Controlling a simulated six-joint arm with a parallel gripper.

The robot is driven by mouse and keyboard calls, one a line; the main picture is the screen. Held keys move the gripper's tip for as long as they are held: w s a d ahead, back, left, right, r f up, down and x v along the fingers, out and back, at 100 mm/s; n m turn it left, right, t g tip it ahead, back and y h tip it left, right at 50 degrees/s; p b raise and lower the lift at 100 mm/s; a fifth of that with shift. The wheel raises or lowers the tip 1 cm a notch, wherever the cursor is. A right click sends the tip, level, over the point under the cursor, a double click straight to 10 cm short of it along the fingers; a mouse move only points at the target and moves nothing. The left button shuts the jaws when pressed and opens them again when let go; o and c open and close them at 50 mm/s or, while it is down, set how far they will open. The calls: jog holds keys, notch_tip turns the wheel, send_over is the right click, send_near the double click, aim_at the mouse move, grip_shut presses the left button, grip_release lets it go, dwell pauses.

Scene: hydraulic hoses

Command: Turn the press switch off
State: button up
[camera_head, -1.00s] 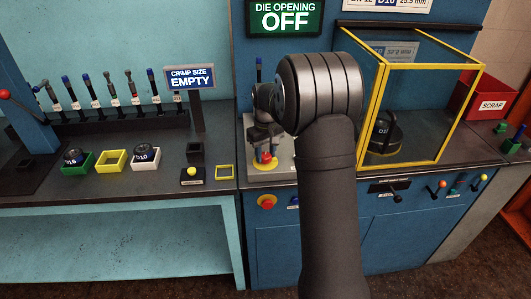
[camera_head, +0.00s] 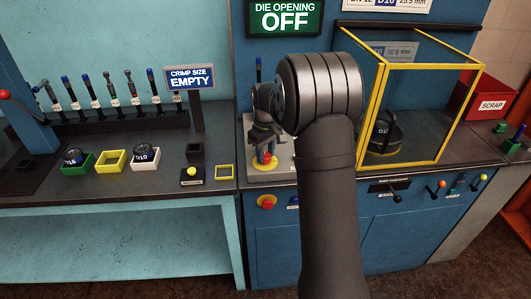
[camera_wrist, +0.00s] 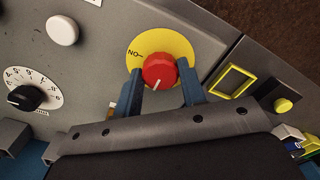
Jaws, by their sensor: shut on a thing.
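The press switch is a red knob (camera_wrist: 158,71) with a white pointer line, set on a yellow disc (camera_wrist: 178,43). In the wrist view a mark reading "NO", apparently "ON" upside down, is on the disc's left. The pointer line slants toward the bottom of that view, away from the mark. My gripper (camera_wrist: 160,74) is shut on the knob, one blue finger on each side. The fingers and gripper body hide the disc's lower part. In the head view the knob (camera_head: 265,157) shows under my gripper (camera_head: 264,150). The die opening display (camera_head: 285,17) reads "OFF".
A yellow-framed clear guard (camera_head: 425,100) stands right of my arm. A red emergency button (camera_head: 267,201) is on the front panel below. A crimp size display (camera_head: 190,77) reads "EMPTY" at the left. A white button and a black dial (camera_wrist: 27,97) lie left of the knob.

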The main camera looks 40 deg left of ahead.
aim_at(266, 155)
jog(key=o, duration=1)
notch_tip(266, 155, up, 17)
jog(key=shift+r, duration=0.2)
notch_tip(266, 155, down, 18)
jog(key=shift+r, duration=0.25)
dwell(0.5)
jog(key=shift+r, duration=0.1)
